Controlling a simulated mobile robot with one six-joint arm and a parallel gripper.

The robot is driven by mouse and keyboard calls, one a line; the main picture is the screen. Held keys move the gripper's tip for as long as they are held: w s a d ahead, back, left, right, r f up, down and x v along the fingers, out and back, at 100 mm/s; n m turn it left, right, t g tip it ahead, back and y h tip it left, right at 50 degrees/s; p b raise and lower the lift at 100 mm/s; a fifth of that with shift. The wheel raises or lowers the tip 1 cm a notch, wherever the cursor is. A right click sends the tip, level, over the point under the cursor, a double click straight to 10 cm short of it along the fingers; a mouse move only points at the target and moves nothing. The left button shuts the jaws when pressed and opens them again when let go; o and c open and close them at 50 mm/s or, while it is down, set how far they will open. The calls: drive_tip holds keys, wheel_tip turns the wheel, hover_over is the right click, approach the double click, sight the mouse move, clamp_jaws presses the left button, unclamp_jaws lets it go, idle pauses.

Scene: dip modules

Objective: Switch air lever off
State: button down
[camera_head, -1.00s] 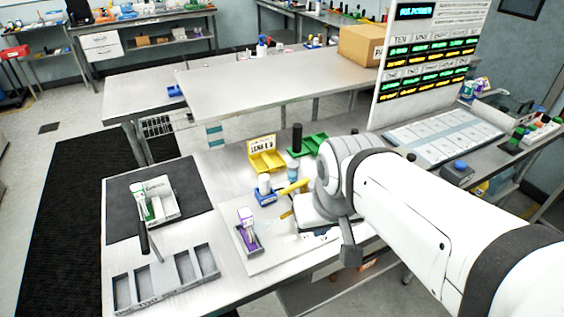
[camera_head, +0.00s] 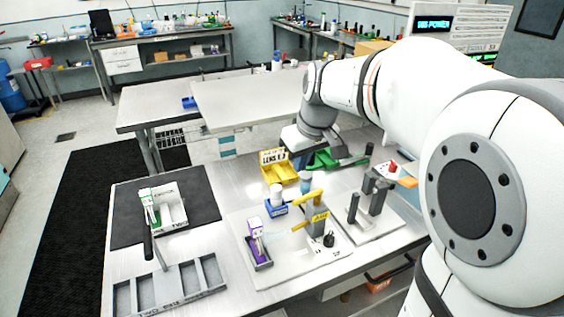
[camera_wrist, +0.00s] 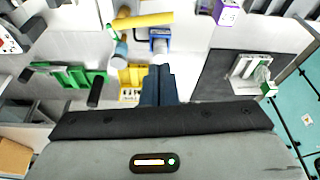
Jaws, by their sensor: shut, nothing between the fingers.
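A yellow lever handle (camera_head: 307,198) sits slantwise on a grey post with a yellow label (camera_head: 320,216), which seems to read AIR, on a pale base board. The yellow handle also shows in the wrist view (camera_wrist: 145,20), lying nearly level at the top. My gripper's shut, empty fingers show in the wrist view (camera_wrist: 158,72), with the yellow bin's edge beside them. In the head view my gripper (camera_head: 299,158) hangs behind the lever, near the yellow bin, clear of the handle; its fingertips are hard to make out there.
A yellow bin (camera_head: 270,174), a green bin (camera_wrist: 75,78) and a blue holder with a white bottle (camera_head: 277,209) stand close by. A purple box (camera_head: 255,228) is left of the lever. A grey clamp stand (camera_head: 379,190) is to its right. A grey divided tray (camera_head: 172,289) lies front left.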

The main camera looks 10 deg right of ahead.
sight(308, 197)
drive_tip(key=shift+w+f, duration=0.1)
drive_tip(key=shift+w, duration=0.7)
wheel_tip(308, 197, down, 9)
drive_tip(key=p, duration=0.2)
drive_tip(key=shift+s+d, duration=0.2)
drive_tip(key=shift+s, duration=0.15)
drive_tip(key=shift+s, duration=0.1)
drive_tip(key=shift+a, duration=0.1)
